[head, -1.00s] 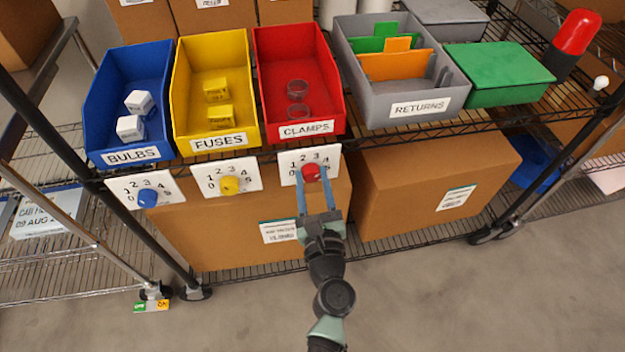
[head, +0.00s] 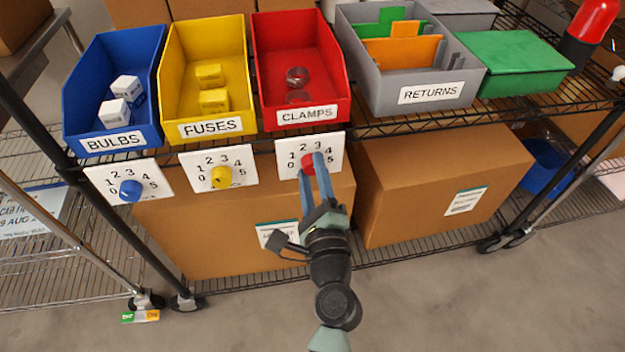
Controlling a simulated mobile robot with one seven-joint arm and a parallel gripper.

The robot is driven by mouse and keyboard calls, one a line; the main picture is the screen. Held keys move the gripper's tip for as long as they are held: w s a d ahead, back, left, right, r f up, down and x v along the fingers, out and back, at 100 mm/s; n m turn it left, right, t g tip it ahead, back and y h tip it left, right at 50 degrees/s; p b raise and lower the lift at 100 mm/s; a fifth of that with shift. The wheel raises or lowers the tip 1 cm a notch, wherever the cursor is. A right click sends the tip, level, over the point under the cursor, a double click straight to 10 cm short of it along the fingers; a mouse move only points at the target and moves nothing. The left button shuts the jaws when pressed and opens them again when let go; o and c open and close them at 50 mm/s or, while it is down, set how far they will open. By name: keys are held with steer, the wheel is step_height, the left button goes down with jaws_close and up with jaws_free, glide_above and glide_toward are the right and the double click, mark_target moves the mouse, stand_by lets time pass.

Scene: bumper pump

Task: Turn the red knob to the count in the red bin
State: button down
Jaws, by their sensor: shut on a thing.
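The red knob (head: 308,161) sits on a white numbered dial plate (head: 335,160) below the red bin. My gripper (head: 312,166) is shut on the red knob, its blue fingers on either side of it. The fingers cover part of the dial, and the knob's exact pointing is hidden. The red bin (head: 261,70), labelled CLAMPS, stands on the shelf above. It holds two clear ring-like clamps (head: 297,77), one behind the other.
To the left are a yellow bin (head: 175,75) with a yellow knob (head: 222,177) and a blue bin (head: 75,105) with a blue knob (head: 131,190). A grey RETURNS bin (head: 385,98) stands right. Cardboard boxes (head: 440,175) fill the lower shelf.

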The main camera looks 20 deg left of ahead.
steer(key=n+b, duration=0.3)
steer(key=n, duration=0.2)
steer(key=shift+f, duration=0.15)
steer(key=shift+n+y+b, duration=0.3)
steer(key=shift+n+b, duration=0.05)
steer(key=shift+n, duration=0.05)
steer(key=shift+c, duration=1.9)
jaws_free()
steer(key=v, duration=1.3)
